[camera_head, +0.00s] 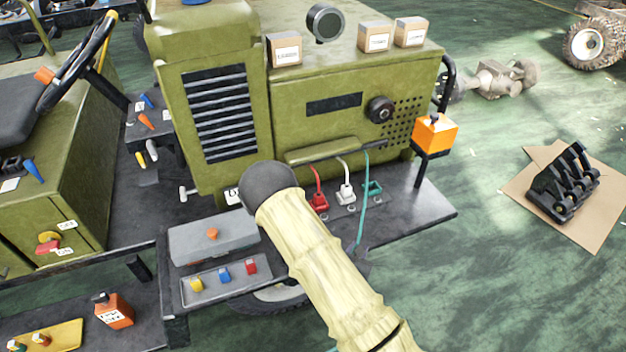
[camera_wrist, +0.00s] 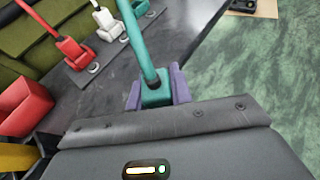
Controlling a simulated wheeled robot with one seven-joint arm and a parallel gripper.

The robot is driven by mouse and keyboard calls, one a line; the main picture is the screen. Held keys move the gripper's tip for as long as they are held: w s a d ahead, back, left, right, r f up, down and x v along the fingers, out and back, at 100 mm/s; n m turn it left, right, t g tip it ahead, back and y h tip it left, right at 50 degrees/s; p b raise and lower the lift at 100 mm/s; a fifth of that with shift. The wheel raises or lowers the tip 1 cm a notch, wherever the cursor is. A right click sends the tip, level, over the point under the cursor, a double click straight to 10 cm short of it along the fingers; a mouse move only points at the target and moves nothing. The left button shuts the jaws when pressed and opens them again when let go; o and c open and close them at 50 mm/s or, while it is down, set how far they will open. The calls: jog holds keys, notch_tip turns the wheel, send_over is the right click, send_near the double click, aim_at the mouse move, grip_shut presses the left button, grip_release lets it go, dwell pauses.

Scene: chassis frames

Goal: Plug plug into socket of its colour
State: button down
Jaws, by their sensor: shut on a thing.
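My gripper (camera_wrist: 158,98) has its purple fingertips closed on both sides of a teal plug (camera_wrist: 156,90). A teal cable (camera_wrist: 135,40) runs up from the plug; in the head view the cable (camera_head: 362,215) hangs down past the ledge edge. On the dark ledge stand a red block with a red cable (camera_head: 318,201), a white block with a white cable (camera_head: 346,194) and a teal block (camera_head: 373,188). I cannot tell plug from socket in these blocks.
A panel (camera_head: 228,285) with small yellow, blue and red blocks lies left of my arm. A large red block (camera_wrist: 22,105) is close at left in the wrist view. An orange box (camera_head: 436,133) stands at the ledge's right end.

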jog(key=w+a+b, duration=0.1)
jog(key=w+b, duration=0.1)
jog(key=w+a+r+b, duration=0.1)
jog(key=w+b, duration=0.1)
jog(key=w, duration=0.1)
jog(key=w+r+b, duration=0.1)
jog(key=w+b, duration=0.1)
jog(key=shift+w+a+r, duration=0.1)
jog(key=shift+w+a, duration=0.2)
jog(key=shift+a, duration=0.1)
jog(key=w+a+r+b, duration=0.2)
jog(key=w+r+b, duration=0.2)
jog(key=r, duration=0.1)
jog(key=shift+w+a+y, duration=0.2)
jog(key=shift+w+y, duration=0.1)
jog(key=shift+y, duration=0.1)
notch_tip(320, 180, down, 6)
jog(key=shift+r, duration=0.1)
jog(key=shift+f, duration=2.1)
